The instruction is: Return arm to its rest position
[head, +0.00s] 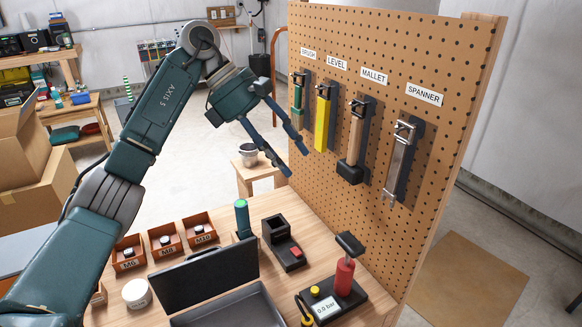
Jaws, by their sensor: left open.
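My left arm comes in from the left, bends at its wrist high in the picture and reaches down to the right. My left gripper (297,164) is open and empty, with its two dark fingers spread in the air above the workbench. It is left of the pegboard (460,75), near the green brush (299,95) and the yellow level (324,120) in the picture; I cannot tell how far apart they are in depth. My right gripper is not in view.
The mallet (355,145) and spanner (398,165) also hang on the pegboard. The workbench (205,265) holds an open grey case (205,270), several orange bins (165,240), a green cylinder (242,217), a dark block fixture (283,243) and a red pump (344,277). Cardboard boxes (40,195) stand left.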

